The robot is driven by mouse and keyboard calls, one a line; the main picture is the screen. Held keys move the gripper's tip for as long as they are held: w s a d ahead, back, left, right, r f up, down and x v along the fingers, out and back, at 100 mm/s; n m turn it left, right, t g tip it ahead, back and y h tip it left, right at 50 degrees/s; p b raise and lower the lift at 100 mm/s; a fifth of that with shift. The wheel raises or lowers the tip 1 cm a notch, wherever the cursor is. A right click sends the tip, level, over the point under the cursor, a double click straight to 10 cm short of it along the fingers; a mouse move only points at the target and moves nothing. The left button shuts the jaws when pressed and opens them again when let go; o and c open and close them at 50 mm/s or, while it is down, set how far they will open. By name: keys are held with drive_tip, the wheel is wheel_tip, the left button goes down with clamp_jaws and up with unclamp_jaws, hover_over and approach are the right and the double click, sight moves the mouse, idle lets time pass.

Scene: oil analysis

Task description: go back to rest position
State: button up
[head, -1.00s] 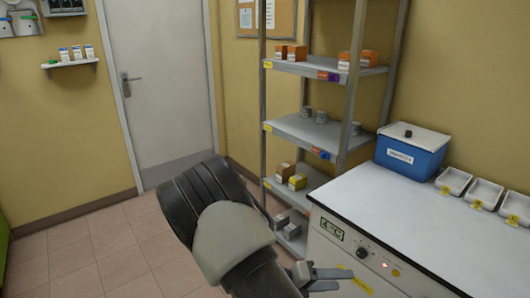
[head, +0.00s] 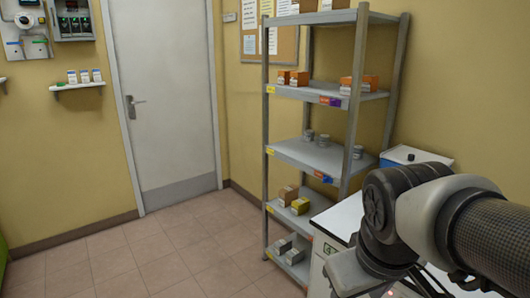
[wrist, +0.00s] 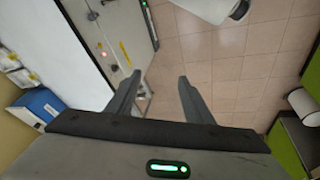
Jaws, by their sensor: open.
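My gripper (wrist: 158,90) is open and empty in the wrist view, its two dark fingers apart over the floor beside the white-topped cabinet. In the head view my arm crosses the lower right, in front of the white-topped cabinet (head: 338,222). It hides most of the cabinet top and front, and the gripper is mostly out of sight behind it.
A grey shelf rack (head: 320,156) with small boxes and cans stands behind the cabinet. A blue box with a white lid (head: 404,155) is partly hidden by my arm. A closed door (head: 165,110) is at the back left. The tiled floor (head: 150,262) at left is clear.

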wheel_tip(320, 180, up, 15)
drive_tip(key=s+a+m+t+p, duration=0.1)
drive_tip(key=m+p, duration=0.2)
drive_tip(key=p, duration=0.9)
drive_tip(key=shift+s+t+y, duration=0.3)
drive_tip(key=shift+s, duration=0.05)
